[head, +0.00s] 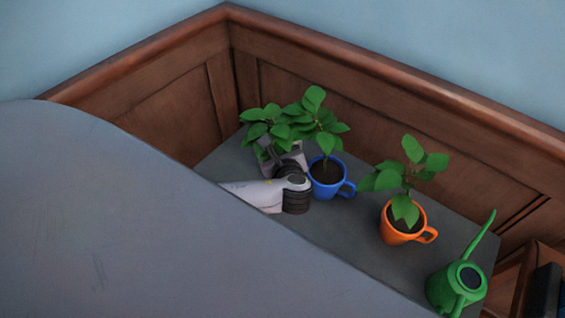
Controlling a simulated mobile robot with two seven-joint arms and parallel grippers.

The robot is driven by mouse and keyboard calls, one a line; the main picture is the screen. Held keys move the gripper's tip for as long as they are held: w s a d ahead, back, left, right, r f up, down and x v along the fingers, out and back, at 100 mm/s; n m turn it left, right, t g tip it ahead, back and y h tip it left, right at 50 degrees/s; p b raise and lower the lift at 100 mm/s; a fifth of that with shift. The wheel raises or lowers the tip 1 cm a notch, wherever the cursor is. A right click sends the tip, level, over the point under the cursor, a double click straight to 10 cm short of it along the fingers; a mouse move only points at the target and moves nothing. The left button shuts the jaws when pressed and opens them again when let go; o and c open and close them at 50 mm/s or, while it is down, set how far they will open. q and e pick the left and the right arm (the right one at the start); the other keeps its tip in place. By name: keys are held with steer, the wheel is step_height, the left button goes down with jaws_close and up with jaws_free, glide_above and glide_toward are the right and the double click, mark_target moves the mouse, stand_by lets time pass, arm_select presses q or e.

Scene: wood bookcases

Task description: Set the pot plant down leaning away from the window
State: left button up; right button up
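A leafy green plant (264,126) is at the far left of the dark grey tabletop (345,232), near the panelled corner. Its pot is hidden behind my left gripper (277,158), so I cannot tell whether the gripper touches it. The gripper's fingers are too small and covered to read. A second plant stands upright in a blue mug (327,188), just right of my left wrist. A third stands in an orange mug (403,237) farther right. No window is visible. My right gripper is not in view.
A green watering can (457,287) stands at the right end of the tabletop. Wood panelling (300,95) runs behind it. A large grey surface (130,220) covers the lower left. Bare tabletop lies between the blue and orange mugs.

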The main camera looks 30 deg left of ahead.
arm_select(q)
jaws_close()
stand_by(1.3)
